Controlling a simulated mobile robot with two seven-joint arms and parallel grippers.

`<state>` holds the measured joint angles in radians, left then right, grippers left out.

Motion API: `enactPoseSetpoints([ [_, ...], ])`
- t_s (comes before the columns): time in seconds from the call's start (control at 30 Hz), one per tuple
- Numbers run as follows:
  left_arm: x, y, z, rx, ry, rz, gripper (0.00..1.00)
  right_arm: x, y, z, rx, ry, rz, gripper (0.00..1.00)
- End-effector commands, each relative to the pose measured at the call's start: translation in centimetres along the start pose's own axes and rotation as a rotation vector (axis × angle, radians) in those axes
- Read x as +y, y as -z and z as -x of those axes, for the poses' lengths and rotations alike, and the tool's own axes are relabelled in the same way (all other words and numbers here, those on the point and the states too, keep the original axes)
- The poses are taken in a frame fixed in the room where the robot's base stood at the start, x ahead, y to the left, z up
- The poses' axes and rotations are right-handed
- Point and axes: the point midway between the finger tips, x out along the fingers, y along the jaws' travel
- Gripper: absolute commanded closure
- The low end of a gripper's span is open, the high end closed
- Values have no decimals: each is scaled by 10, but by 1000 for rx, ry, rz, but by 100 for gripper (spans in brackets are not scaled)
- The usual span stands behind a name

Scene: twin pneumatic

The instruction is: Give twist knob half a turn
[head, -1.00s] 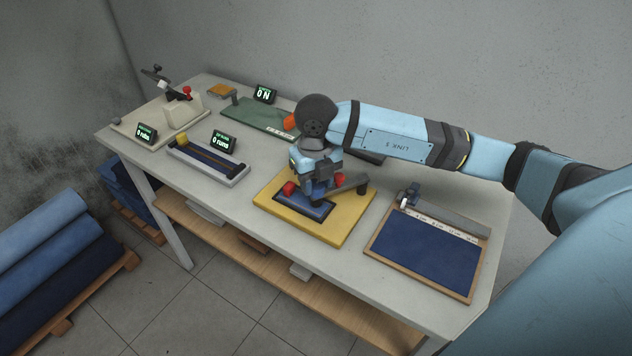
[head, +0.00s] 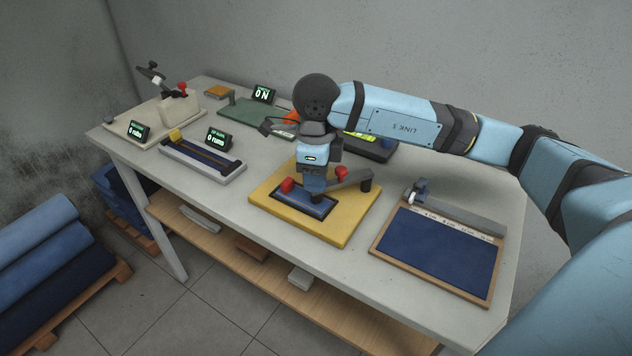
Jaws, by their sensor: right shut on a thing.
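My right gripper (head: 313,172) points down over the yellow board (head: 341,229) near the middle of the bench. It is shut at the blue head of a small press with a grey swing arm (head: 349,179). The twist knob is hidden by the jaws and wrist, so I cannot make out its shape or angle. Below the head, a dark foot stands over a dark-framed blue patch (head: 294,202). Red buttons stand at the left (head: 287,186) and right (head: 341,172) of the head. My left gripper is not in view.
A framed dark-blue panel (head: 435,255) with a ruler lies to the right. To the left are a slide fixture (head: 202,163) and a lever fixture (head: 180,108). A green board (head: 240,114) and a "0 N" display (head: 263,95) stand behind. The bench's front strip is clear.

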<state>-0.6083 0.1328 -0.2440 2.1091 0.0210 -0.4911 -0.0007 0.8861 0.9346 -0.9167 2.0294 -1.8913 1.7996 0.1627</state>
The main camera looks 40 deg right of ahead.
Motion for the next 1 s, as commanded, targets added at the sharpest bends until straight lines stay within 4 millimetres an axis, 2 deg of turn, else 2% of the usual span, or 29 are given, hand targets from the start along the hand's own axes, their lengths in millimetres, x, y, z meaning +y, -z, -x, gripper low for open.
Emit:
enactPoseSetpoints([
  [0.1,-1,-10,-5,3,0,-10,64,0,0,-3,-1,3,110,85],
  [0.4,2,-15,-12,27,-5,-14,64,0,0,-4,0,3,395,85],
  [1.0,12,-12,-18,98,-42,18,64,1,0,-3,-1,3,965,85],
])
